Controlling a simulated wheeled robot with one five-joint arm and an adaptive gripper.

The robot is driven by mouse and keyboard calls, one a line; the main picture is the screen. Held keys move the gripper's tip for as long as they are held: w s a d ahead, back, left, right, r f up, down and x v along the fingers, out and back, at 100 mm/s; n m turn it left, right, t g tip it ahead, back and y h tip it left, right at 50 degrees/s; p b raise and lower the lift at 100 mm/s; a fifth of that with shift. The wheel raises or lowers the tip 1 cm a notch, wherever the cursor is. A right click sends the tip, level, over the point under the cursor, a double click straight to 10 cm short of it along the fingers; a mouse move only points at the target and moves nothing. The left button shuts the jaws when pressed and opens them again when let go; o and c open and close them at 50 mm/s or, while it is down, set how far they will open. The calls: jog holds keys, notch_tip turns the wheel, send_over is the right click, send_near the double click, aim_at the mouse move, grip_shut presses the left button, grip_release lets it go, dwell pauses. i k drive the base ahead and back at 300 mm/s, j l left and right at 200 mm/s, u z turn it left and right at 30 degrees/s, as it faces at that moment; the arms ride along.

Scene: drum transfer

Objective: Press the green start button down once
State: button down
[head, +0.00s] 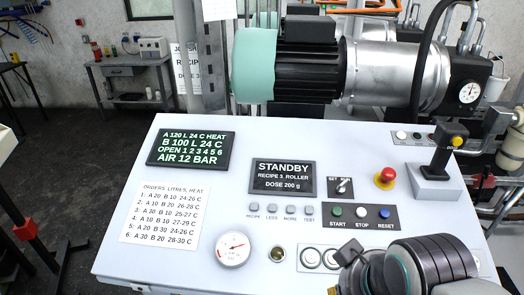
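The green start button (337,211) sits at the left end of a dark strip on the sloped white control panel (225,180), above the label START. A white STOP button (361,212) and a blue RESET button (385,213) are beside it. My gripper (352,265) is low in the head view, below and slightly right of the green button, apart from it in the picture. My dark wrist hides part of the panel's lower right. The fingers are small and partly hidden, so I cannot tell whether they are open or shut.
A display (283,176) reads STANDBY. A SET/RUN switch (343,187), red emergency knob (386,178) and joystick-like lever (440,160) surround the button strip. A large motor (310,70) stands behind the panel.

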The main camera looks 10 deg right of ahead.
aim_at(336, 211)
jog(key=j+z, duration=0.25)
jog(key=j, duration=0.25)
jog(key=j+z, duration=0.2)
jog(key=j, duration=0.35)
jog(key=k+j+z, duration=0.25)
jog(key=j, duration=0.25)
jog(key=j+z, duration=0.25)
jog(key=j, duration=0.25)
jog(key=k+j+z, duration=0.2)
jog(key=j, duration=0.25)
jog(key=k+j+z, duration=0.25)
jog(key=j, duration=0.2)
jog(key=k+j+z, duration=0.25)
jog(key=j, duration=0.15)
jog(key=k+j+z, duration=0.2)
jog(key=j, duration=0.15)
